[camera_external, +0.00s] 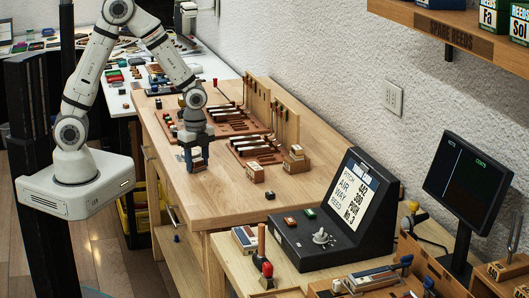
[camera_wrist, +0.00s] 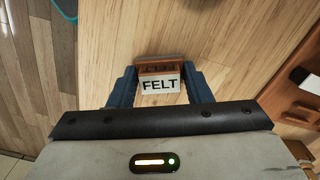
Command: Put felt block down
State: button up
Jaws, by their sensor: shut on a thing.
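The felt block (camera_wrist: 160,85) is a small reddish-brown block with a white label reading FELT. In the wrist view it sits between the two blue fingers of my gripper (camera_wrist: 160,92), which is shut on it. In the external view my gripper (camera_external: 196,162) points down over the left part of the light wooden workbench (camera_external: 230,200), close to the bench's left edge.
Wooden racks with dark strips (camera_external: 262,148) lie right of my gripper. Small wooden blocks (camera_external: 296,160) and a small dark block (camera_external: 270,196) stand on the bench. The front middle of the bench is clear. A black tuner box (camera_external: 340,225) stands at the front.

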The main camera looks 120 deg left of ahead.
aim_at(197, 159)
jog(key=o, duration=1)
jog(key=shift+f, duration=0.1)
notch_tip(197, 159, up, 12)
jog(key=s+d+r+n+t, duration=0.1)
jog(key=s+d+r, duration=0.1)
jog(key=d, duration=0.6)
jog(key=s+d+r+n+t, duration=0.1)
jog(key=s+d+r+n, duration=0.1)
jog(key=d, duration=0.6)
jog(key=s+d+r+n+t, duration=0.1)
jog(key=s+d+r, duration=0.1)
jog(key=d, duration=0.7)
jog(key=shift+s+r, duration=0.3)
jog(key=shift+r, duration=0.3)
